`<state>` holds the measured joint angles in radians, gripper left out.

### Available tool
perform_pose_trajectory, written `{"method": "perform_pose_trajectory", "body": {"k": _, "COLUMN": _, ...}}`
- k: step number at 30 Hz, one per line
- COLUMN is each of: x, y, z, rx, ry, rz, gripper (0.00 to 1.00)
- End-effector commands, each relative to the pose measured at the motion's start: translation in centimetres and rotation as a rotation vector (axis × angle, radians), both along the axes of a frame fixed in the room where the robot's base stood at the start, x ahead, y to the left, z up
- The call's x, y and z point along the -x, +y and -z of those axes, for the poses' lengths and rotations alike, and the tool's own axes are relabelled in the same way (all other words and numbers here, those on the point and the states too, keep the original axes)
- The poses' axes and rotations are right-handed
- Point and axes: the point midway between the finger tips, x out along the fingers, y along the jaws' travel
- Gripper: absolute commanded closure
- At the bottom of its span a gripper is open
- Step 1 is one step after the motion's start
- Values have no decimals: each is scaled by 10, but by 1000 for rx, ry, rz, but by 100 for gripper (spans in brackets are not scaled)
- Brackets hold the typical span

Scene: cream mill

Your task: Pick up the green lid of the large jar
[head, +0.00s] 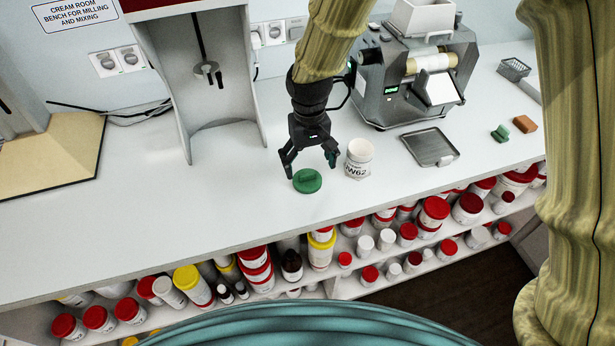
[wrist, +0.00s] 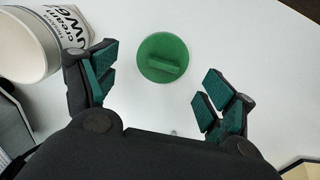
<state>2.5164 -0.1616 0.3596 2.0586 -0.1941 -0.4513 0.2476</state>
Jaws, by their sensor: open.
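The green lid (head: 307,181) lies flat on the white bench near its front edge. It is round with a raised bar across its top, which shows clearly in the wrist view (wrist: 163,58). The white jar (head: 359,158), labelled with "W62" in the head view, stands upright and open just right of the lid; it also shows at the upper left of the wrist view (wrist: 32,45). My gripper (head: 309,168) is open and empty above the lid. In the wrist view its fingers (wrist: 155,90) are spread wide, with the lid ahead of the gap between them.
A grey mill (head: 410,85) stands behind and right of the jar, with a metal tray (head: 430,147) before it. A green block (head: 500,133) and a brown block (head: 525,124) lie at right. The bench left of the lid is clear. Shelves of jars sit below its front edge.

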Motion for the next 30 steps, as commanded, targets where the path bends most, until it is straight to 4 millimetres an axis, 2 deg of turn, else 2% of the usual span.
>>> {"method": "perform_pose_trajectory", "body": {"k": 12, "x": 2, "y": 5, "z": 40, "rx": 1, "ry": 2, "rz": -4, "gripper": 17}}
{"method": "perform_pose_trajectory", "body": {"k": 23, "x": 2, "y": 5, "z": 48, "rx": 0, "ry": 1, "rz": -3, "gripper": 17}}
{"method": "perform_pose_trajectory", "body": {"k": 24, "x": 2, "y": 5, "z": 48, "rx": 0, "ry": 1, "rz": -3, "gripper": 18}}
{"method": "perform_pose_trajectory", "body": {"k": 28, "x": 2, "y": 5, "z": 48, "rx": -1, "ry": 1, "rz": -3, "gripper": 40}}
{"method": "perform_pose_trajectory", "body": {"k": 30, "x": 2, "y": 5, "z": 48, "rx": -1, "ry": 1, "rz": -3, "gripper": 44}}
